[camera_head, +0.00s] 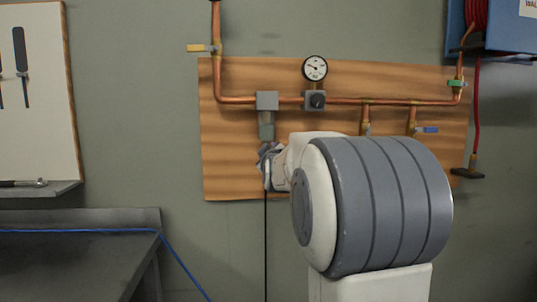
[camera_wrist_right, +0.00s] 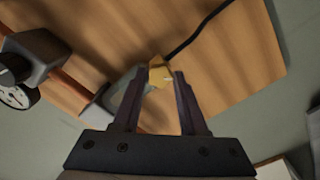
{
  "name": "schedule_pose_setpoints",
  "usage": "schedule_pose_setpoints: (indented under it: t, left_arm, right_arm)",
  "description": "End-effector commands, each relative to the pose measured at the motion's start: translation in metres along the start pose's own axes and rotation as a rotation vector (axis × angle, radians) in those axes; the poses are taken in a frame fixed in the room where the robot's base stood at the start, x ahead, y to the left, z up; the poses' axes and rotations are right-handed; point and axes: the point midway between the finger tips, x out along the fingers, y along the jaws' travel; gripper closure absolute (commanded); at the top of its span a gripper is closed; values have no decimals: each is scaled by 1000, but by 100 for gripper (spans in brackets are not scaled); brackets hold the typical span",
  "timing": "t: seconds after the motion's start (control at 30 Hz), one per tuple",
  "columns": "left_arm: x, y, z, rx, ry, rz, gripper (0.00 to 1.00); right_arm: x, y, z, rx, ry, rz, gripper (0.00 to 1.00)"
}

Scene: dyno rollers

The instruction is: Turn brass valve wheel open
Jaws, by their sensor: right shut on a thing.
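The brass valve wheel (camera_wrist_right: 160,72) shows in the right wrist view as a small yellow-gold piece between the two fingertips. My right gripper (camera_wrist_right: 161,78) is shut on it, one finger on each side. In the head view my right gripper (camera_head: 267,165) is at the lower left part of the pipe board, below a grey filter-like body (camera_head: 266,128). The wheel is hidden there behind my gripper. My left gripper is in neither view.
Copper pipes with a round gauge (camera_head: 315,68) and a dark knob (camera_head: 317,100) run across the wooden board (camera_head: 235,180). Yellow (camera_head: 200,48), green (camera_head: 456,83) and blue (camera_head: 430,130) handles sit around it. A black line hangs below my gripper. A dark bench (camera_head: 75,265) stands lower left.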

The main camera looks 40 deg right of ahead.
Motion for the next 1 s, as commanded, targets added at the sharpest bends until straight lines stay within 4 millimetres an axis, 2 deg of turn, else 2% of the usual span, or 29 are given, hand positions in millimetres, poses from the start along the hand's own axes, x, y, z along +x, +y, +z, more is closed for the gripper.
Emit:
schedule_pose_setpoints:
  t: [0.4,0.97,1.0]
  left_arm:
    - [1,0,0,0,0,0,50]
    - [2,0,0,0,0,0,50]
    - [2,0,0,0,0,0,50]
  right_arm:
    - [0,-2,1,-188,-3,-4,100]
    - [0,-2,1,-213,-3,-4,100]
    - [0,-2,1,-212,-2,-4,43]
